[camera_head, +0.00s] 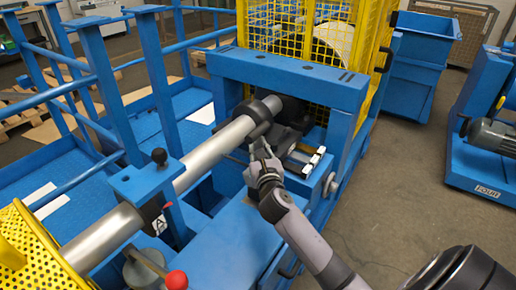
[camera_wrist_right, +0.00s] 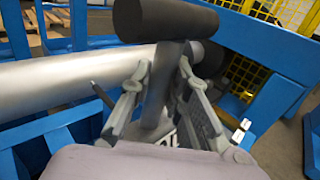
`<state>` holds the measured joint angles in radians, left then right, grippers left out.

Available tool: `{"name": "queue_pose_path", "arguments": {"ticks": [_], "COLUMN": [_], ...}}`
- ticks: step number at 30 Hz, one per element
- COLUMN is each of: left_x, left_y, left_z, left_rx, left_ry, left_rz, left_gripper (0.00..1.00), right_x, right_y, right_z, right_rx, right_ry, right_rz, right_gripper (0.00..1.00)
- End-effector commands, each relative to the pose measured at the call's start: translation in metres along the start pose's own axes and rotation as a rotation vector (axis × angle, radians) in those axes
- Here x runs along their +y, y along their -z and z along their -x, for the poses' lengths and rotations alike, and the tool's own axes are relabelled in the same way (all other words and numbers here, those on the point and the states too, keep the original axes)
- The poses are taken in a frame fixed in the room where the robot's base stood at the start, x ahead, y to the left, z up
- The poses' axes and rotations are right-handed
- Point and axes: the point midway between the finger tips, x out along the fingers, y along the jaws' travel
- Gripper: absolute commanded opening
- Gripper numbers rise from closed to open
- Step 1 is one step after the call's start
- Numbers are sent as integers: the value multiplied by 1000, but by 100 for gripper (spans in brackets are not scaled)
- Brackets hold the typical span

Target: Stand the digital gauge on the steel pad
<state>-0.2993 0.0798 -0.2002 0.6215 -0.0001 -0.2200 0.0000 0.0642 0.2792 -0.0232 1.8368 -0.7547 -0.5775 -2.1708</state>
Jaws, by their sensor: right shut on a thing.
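My right gripper (camera_head: 262,155) is in the middle of the head view, beside the steel shaft and in front of the blue press frame. In the right wrist view its two fingers (camera_wrist_right: 163,88) are shut around the stem of a dark grey T-shaped thing (camera_wrist_right: 165,20), with a thick cylinder across its top. A small black-and-white marking shows low between the fingers. I cannot tell whether this thing is the digital gauge; no display can be read. I cannot pick out the steel pad for certain. My left gripper is not in view.
Pale metal strips (camera_head: 310,160) lie right of the gripper. A red knob (camera_head: 177,280) stands at the front. Open floor (camera_head: 400,170) lies to the right.

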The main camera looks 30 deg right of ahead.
Motion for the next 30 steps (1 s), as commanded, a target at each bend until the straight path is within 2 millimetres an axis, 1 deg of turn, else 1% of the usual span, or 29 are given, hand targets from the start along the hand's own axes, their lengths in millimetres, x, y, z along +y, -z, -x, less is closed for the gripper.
{"name": "queue_pose_path", "arguments": {"ticks": [1,17,18,28,30], "left_x": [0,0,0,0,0], "left_y": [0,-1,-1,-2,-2], "left_z": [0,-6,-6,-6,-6], "left_rx": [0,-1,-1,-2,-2], "left_ry": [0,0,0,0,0], "left_rz": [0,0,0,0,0], "left_gripper": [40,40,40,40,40], "right_x": [0,0,0,0,0], "right_y": [-6,4,4,7,8], "right_z": [-1,-1,-1,0,0], "right_rx": [-13,-12,-12,-4,-3], "right_ry": [-2,-2,-2,-1,-1], "right_rz": [0,0,0,0,0], "right_gripper": [0,0,17,39,40]}}
